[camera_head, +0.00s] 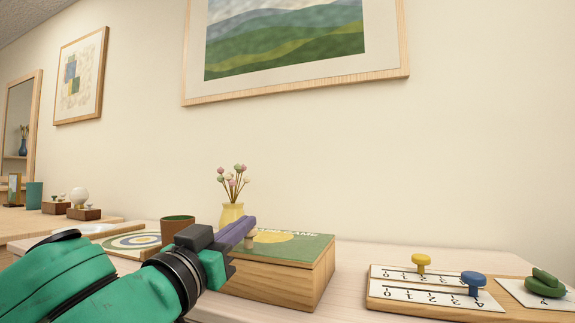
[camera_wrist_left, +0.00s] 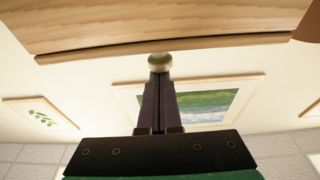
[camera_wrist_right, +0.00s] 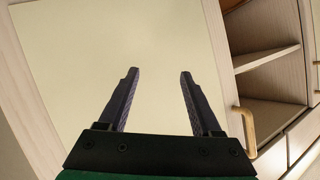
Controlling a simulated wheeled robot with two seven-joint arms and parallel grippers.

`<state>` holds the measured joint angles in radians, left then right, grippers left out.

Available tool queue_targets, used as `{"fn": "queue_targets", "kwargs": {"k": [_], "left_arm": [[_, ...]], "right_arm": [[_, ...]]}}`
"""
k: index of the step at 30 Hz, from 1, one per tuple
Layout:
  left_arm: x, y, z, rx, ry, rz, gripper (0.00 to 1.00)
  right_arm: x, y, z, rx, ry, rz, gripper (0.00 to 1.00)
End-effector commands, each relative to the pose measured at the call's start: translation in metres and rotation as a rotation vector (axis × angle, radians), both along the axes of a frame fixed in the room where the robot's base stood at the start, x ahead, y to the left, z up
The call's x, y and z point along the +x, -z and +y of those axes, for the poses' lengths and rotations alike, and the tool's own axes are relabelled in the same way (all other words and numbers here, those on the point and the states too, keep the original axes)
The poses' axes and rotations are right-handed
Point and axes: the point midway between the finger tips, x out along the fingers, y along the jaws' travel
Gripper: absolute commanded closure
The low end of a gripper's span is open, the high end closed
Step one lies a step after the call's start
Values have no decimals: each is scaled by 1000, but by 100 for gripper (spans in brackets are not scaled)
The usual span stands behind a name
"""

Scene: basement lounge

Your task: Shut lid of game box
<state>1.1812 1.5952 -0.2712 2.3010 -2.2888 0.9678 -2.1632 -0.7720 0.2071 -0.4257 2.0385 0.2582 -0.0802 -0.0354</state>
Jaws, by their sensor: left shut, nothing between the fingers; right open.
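The game box (camera_head: 285,285) is a wooden box on the pale table, with a green printed lid (camera_head: 300,245) lying flat or nearly flat on top. In the left wrist view the lid's edge (camera_wrist_left: 110,49) runs along the box wall (camera_wrist_left: 150,22) with a thin dark seam between. A small round wooden knob (camera_wrist_left: 160,62) sits at the lid's edge. My left gripper (camera_head: 248,226) is shut and empty, its tips at the knob; I cannot tell whether they touch. My right gripper (camera_wrist_right: 158,72) is open and empty, away from the box, before a pale cabinet panel.
A yellow vase with flowers (camera_head: 232,214) stands behind the box. A brown cup (camera_head: 177,226) and a round target board (camera_head: 130,242) are at left. A scoring board with pegs (camera_head: 440,300) lies at right. A cabinet handle (camera_wrist_right: 246,132) and open shelves (camera_wrist_right: 265,72) are near my right gripper.

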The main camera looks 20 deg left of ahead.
Motion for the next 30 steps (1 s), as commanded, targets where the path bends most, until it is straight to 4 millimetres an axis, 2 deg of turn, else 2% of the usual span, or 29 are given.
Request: {"fn": "queue_targets", "kwargs": {"k": [17, 22, 26, 27, 28, 30], "left_arm": [[1, 7, -2, -1, 3, 16, 100], [-2, -12, -1, 0, 4, 13, 100], [-7, -43, 0, 1, 5, 6, 100], [-10, -47, 1, 4, 3, 3, 100], [-18, -32, 1, 6, 1, 1, 100], [-33, -23, 1, 8, -3, 0, 100]], "right_arm": [[0, 2, 0, 3, 2, -2, 34], [-1, -13, 0, -8, -7, 12, 34], [1, -45, -2, -32, -26, 34, 34], [1, -47, -2, -38, -30, 43, 34], [0, -28, -1, -33, -26, 39, 34], [0, -14, -1, -23, -20, 29, 34]]}}
